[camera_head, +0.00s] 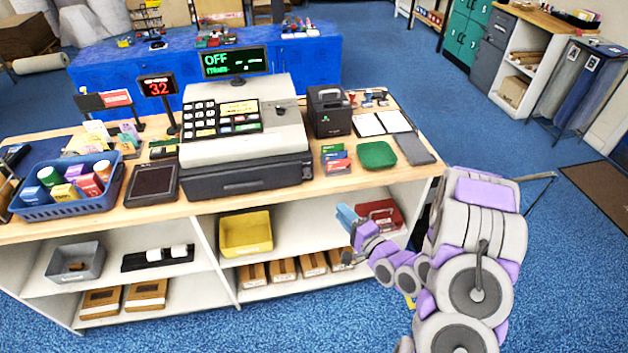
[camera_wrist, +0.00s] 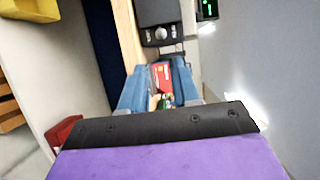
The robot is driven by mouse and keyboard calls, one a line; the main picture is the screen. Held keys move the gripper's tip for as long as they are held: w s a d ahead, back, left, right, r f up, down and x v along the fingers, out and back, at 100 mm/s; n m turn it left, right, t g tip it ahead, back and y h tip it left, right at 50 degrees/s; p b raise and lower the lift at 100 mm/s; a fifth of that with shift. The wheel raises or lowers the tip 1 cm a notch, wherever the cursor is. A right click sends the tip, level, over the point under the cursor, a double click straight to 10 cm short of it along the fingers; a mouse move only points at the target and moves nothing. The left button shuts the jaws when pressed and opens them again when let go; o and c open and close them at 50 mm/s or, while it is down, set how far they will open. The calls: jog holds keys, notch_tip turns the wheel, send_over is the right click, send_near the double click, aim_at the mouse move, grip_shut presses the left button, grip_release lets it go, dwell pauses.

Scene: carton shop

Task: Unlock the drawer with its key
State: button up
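The grey cash register (camera_head: 245,128) stands on the wooden counter. Its dark cash drawer (camera_head: 246,178) is closed beneath it, with its front towards me. A dark part of the register also shows at the top of the wrist view (camera_wrist: 158,12). My gripper (camera_head: 347,217) has blue fingers and is in front of the counter, below the top, right of the drawer. In the wrist view the fingers of my gripper (camera_wrist: 161,82) stand apart, with counter items seen through the gap. I see nothing clearly held. I cannot make out a key.
A blue basket (camera_head: 65,190) stands at the left. Below are a yellow bin (camera_head: 245,233) and a red box (camera_head: 381,213). Blue floor is free at right.

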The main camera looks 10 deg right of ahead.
jog(key=w+a, duration=0.2)
jog(key=b, duration=0.2)
send_near(308, 174)
jog(key=w+a, duration=0.3)
jog(key=w, duration=0.1)
jog(key=shift+w+a+f+b, duration=0.1)
jog(key=shift+a+f+b, duration=0.2)
jog(key=shift+a, duration=0.1)
jog(key=w+d, duration=0.2)
jog(key=shift+w+d, duration=0.1)
jog(key=shift+w, duration=0.25)
jog(key=shift+a+r, duration=0.1)
jog(key=shift+a, duration=0.85)
jog(key=shift+c, duration=0.5)
jog(key=shift+a, duration=0.3)
jog(key=shift+c, duration=0.8)
jog(key=shift+a, duration=0.1)
jog(key=shift+c, duration=0.8)
jog(key=shift+d, duration=0.2)
jog(key=shift+c, duration=0.7)
jog(key=shift+d, duration=0.65)
grip_shut()
jog(key=shift+a, duration=0.1)
